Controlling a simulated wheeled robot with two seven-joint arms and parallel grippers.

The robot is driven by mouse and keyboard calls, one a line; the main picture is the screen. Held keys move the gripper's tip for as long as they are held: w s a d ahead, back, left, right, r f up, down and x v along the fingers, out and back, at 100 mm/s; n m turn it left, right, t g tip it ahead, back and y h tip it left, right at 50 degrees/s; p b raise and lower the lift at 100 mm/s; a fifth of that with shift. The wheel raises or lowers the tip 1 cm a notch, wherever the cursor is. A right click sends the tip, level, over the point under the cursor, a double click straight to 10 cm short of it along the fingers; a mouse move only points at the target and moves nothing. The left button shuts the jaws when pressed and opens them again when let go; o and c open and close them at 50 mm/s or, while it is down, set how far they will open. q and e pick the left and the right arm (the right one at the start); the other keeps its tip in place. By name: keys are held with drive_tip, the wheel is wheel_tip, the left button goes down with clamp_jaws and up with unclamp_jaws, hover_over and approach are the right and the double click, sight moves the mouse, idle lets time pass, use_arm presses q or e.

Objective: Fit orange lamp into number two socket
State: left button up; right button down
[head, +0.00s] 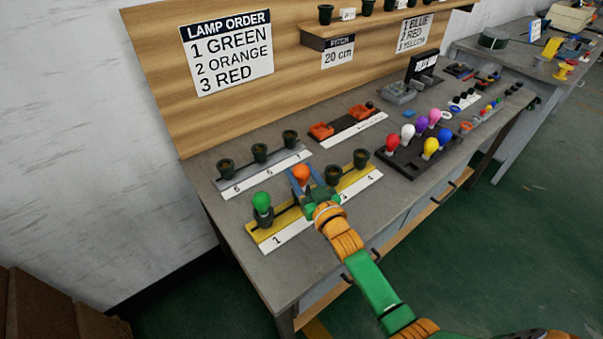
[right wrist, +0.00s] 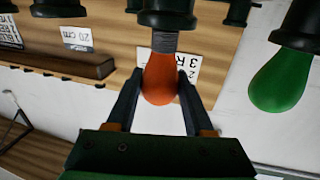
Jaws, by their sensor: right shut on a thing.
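The orange lamp (head: 302,172) is between the blue fingers of my right gripper (head: 303,179), which is shut on it. The lamp is over the yellow-striped socket strip (head: 352,187), between sockets 1 and 3; socket two is hidden behind my gripper in the head view. In the right wrist view the orange bulb (right wrist: 159,80) is between the fingers, its grey threaded base lined up with a dark socket (right wrist: 167,14). Part of the thread shows outside the socket; whether its end is inside cannot be told. My left gripper is not in view.
A green lamp (head: 262,203) stands in socket 1, close by. Empty sockets (head: 333,174) stand to the right and on a grey strip (head: 220,186) behind. A lamp rack (head: 413,157) is further right. The lamp order sign (head: 229,55) reads green, orange, red.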

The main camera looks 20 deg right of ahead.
sight(305, 182)
drive_tip(key=shift+f+b, duration=0.45)
drive_tip(key=shift+f, duration=0.15)
drive_tip(key=shift+c, duration=1)
unclamp_jaws()
drive_tip(key=s, duration=0.4)
drive_tip(key=s+d, duration=0.1)
drive_tip(key=s, duration=0.2)
drive_tip(key=shift+s+p, duration=0.1)
drive_tip(key=shift+p, duration=0.2)
drive_tip(key=shift+a, duration=0.1)
